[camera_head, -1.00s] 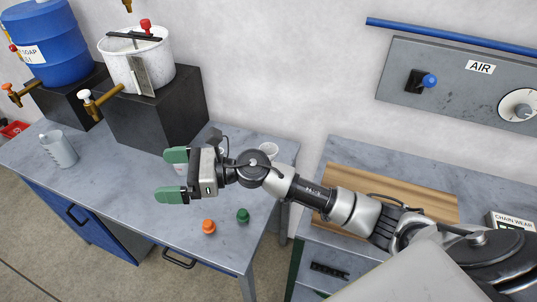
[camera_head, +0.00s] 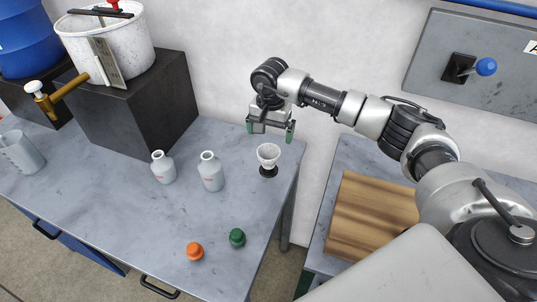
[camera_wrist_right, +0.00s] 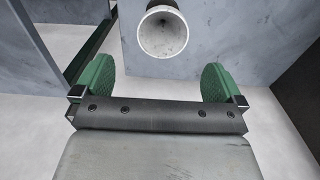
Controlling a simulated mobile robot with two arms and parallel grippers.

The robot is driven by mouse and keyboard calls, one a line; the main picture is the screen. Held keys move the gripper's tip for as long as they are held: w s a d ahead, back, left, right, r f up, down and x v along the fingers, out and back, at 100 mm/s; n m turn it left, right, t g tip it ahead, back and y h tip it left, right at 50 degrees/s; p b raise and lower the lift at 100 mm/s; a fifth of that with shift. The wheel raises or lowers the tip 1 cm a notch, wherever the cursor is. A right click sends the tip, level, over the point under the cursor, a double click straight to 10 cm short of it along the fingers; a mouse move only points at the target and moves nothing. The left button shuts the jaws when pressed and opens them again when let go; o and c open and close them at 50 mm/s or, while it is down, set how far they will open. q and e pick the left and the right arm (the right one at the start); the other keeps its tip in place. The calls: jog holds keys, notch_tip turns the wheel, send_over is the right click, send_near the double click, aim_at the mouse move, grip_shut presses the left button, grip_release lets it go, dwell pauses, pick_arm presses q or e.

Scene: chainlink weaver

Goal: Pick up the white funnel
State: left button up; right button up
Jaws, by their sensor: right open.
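The white funnel (camera_head: 268,154) stands on a small black base near the right end of the grey table. In the right wrist view the funnel (camera_wrist_right: 163,33) shows its round open mouth, just beyond the gap between the fingers. My right gripper (camera_head: 270,129) is open and empty, with green fingertips pointing down, just above and behind the funnel in the head view. It also shows in the right wrist view (camera_wrist_right: 159,84), fingers wide apart. It appears apart from the funnel. My left gripper is not in view.
Two white bottles (camera_head: 211,171) (camera_head: 163,167) stand left of the funnel. An orange cap (camera_head: 195,251) and a green cap (camera_head: 237,238) lie nearer the front edge. A black block (camera_head: 135,110) bears a white bucket (camera_head: 112,45). A wooden board (camera_head: 370,215) lies on the right bench.

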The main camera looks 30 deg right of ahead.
aim_at(269, 154)
notch_tip(269, 154, down, 3)
jog(key=shift+s+a+f+p, duration=0.1)
jog(key=shift+s+a+p, duration=0.05)
jog(key=shift+p, duration=0.15)
notch_tip(269, 154, down, 5)
jog(key=shift+a+r+p, duration=0.1)
jog(key=shift+p, duration=1.15)
jog(key=shift+f, duration=0.4)
jog(key=shift+c, duration=0.6)
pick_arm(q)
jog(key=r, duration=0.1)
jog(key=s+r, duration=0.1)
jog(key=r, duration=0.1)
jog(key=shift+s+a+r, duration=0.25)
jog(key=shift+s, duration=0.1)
pick_arm(e)
jog(key=c, duration=0.9)
